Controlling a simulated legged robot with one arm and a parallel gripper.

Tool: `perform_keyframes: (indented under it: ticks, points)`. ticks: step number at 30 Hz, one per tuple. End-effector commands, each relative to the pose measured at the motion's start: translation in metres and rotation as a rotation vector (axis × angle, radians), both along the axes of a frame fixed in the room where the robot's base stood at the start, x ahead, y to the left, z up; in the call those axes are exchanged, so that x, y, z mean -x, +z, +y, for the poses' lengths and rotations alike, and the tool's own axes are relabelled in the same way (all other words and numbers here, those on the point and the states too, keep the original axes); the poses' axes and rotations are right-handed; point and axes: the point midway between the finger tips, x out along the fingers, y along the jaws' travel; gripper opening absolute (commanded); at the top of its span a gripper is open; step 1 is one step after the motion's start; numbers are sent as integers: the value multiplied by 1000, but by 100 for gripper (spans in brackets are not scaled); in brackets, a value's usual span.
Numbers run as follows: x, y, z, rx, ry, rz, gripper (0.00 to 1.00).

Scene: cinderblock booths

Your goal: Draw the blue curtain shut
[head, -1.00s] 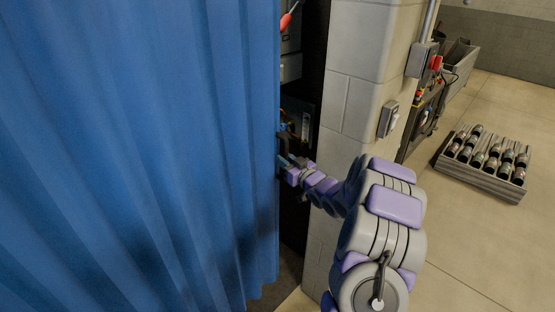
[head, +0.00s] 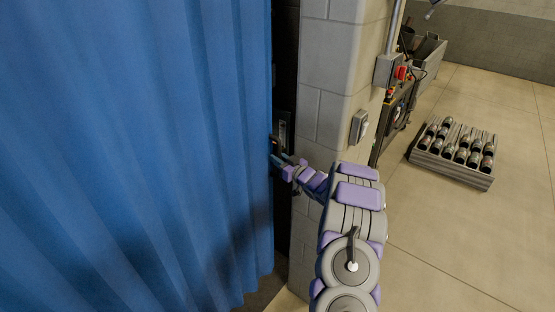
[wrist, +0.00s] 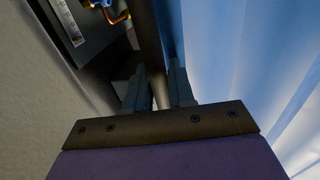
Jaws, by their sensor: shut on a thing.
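The blue curtain (head: 130,150) hangs in folds over the left half of the head view. Its right edge stops a little short of the cinderblock wall end, leaving a narrow dark gap. My gripper (head: 276,156) is at that right edge, at about mid-height of the view. In the wrist view the curtain (wrist: 245,60) fills the right side, and my gripper (wrist: 160,88) points away into the gap with its fingers close together. It is shut on the curtain's edge, though the gripped part is mostly hidden by the fingers.
The cinderblock wall end (head: 335,75) stands just right of the gap, with a switch box (head: 358,126) and a grey box (head: 388,70) on it. A crate of several cans (head: 450,172) lies on the floor at right. The floor around it is clear.

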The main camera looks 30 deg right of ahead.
Motion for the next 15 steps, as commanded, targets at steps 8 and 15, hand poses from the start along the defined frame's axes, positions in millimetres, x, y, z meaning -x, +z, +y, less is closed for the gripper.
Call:
perform_keyframes:
  ticks: [8,15]
  points:
    - [0,0,0,0,-1,0,41]
    - [0,0,0,0,0,0,41]
